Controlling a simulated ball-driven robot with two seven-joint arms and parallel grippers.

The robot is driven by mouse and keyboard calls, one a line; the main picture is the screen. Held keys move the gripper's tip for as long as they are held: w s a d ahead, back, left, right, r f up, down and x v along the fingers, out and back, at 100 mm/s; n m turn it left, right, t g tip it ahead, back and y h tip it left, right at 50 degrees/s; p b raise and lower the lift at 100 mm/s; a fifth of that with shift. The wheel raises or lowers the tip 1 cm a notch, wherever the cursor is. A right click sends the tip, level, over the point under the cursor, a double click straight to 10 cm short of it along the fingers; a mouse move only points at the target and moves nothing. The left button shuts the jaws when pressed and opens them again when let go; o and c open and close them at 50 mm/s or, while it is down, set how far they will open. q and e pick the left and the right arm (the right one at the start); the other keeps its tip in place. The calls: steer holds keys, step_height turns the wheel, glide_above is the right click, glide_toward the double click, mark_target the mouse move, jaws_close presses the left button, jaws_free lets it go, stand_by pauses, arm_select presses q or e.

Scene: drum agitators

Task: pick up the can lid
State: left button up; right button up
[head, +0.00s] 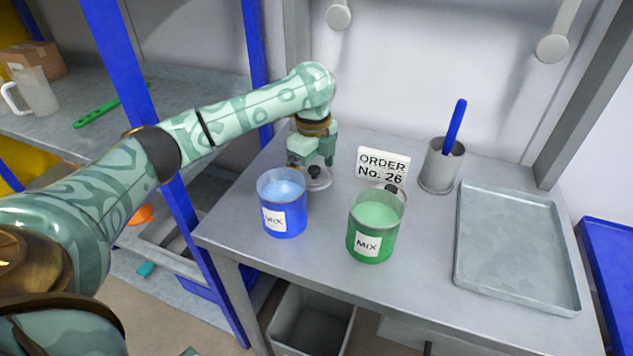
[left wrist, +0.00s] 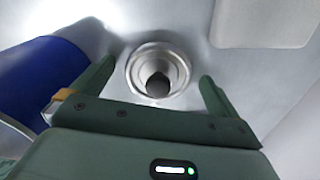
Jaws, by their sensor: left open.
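A round metallic can lid with a dark knob (head: 319,183) lies on the grey table behind the blue can (head: 284,215). The blue can holds light blue liquid and partly hides the lid. The lid also shows in the left wrist view (left wrist: 146,86), between and just beyond my fingertips. My left gripper (head: 312,164) points down over this lid, open and empty, with one finger to each side. Whether the fingers touch the lid cannot be told. A second dark knob (head: 391,187) shows behind the green can (head: 373,240), mostly hidden. My right gripper is not in view.
An order sign (head: 382,166) stands behind the green can. A grey cup (head: 441,168) with a blue-handled tool stands at the back right. An empty grey tray (head: 515,250) lies on the right. The table front is clear. A blue shelf post (head: 172,195) rises at left.

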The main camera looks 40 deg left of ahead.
arm_select(q)
steer(key=shift+r, duration=0.2)
steer(key=shift+s, duration=0.1)
steer(key=c, duration=1)
steer(key=shift+c, duration=0.2)
